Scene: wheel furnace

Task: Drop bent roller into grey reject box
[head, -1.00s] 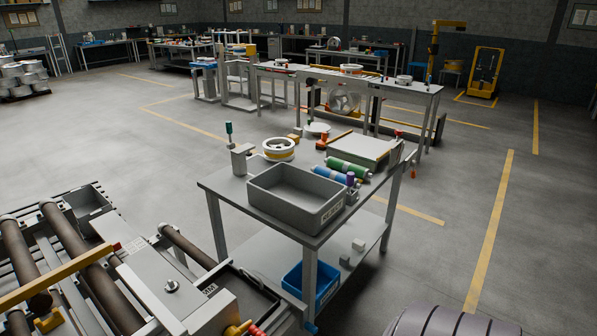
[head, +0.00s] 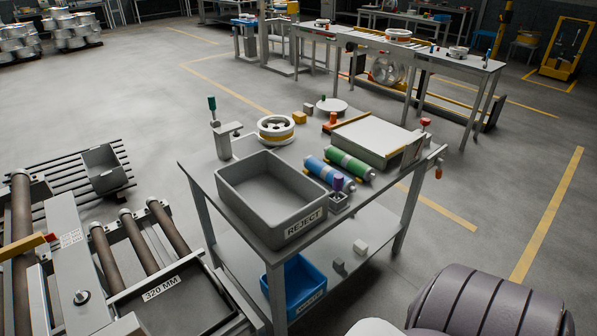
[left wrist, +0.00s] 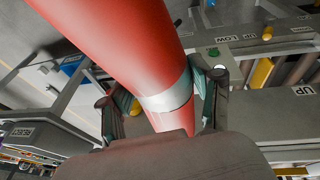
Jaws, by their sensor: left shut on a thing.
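The grey reject box (head: 245,210) stands on the near part of the grey work table, labelled REJECT on its end wall and open at the top. Its visible inside is empty. In the left wrist view its label side (left wrist: 22,133) shows upside down at the left edge. My left gripper (left wrist: 162,104) is shut around a red roller (left wrist: 115,40) with a pale band, which runs up past the top of that view. Its ends are not fully seen, so I cannot tell the bend. Neither gripper shows in the head view; the right one is not in view.
Behind the box on the table (head: 196,172) are a white wheel (head: 275,128), a blue roller (head: 328,173), a green roller (head: 350,164) and a flat tray (head: 372,142). A blue bin (head: 305,290) sits on the lower shelf. A roller conveyor (head: 90,255) stands at left.

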